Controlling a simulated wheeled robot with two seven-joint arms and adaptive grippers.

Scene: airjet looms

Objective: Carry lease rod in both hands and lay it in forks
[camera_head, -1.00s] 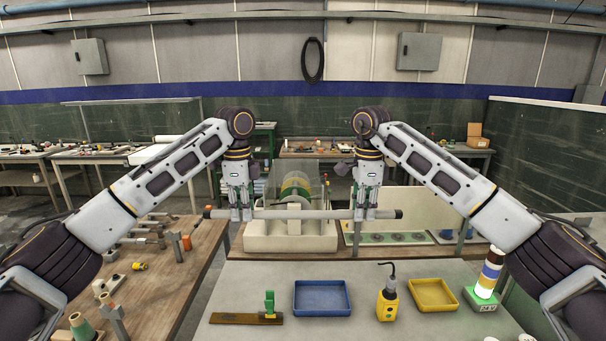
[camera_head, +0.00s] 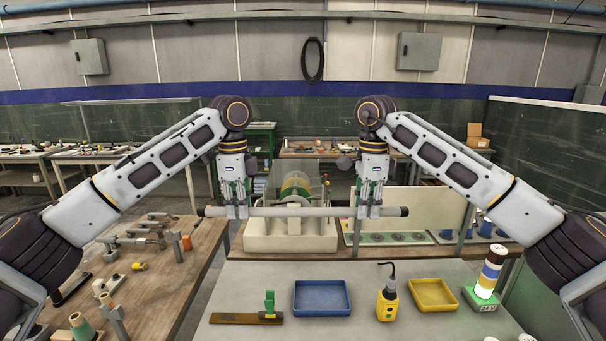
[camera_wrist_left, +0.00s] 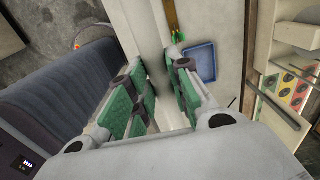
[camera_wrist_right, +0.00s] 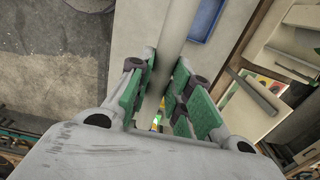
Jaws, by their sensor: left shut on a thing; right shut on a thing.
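The lease rod (camera_head: 300,212) is a long grey bar with dark ends. It is held roughly level across the middle of the head view, above the workspace. My left gripper (camera_head: 237,213) is shut on it near its left end. My right gripper (camera_head: 369,212) is shut on it near its right end. The rod also shows between the green-padded fingers in the right wrist view (camera_wrist_right: 172,45). A grey post with a notched top (camera_head: 115,318) stands on the wooden table at left and looks like a fork. I cannot tell clearly where a matching fork is.
A pale machine block with a drum (camera_head: 290,240) stands behind the rod. On the grey table in front are a blue tray (camera_head: 321,313), a yellow tray (camera_head: 433,308), a yellow pendant (camera_head: 387,305) and a signal tower (camera_head: 487,280). Tools and parts crowd the wooden table (camera_head: 200,270).

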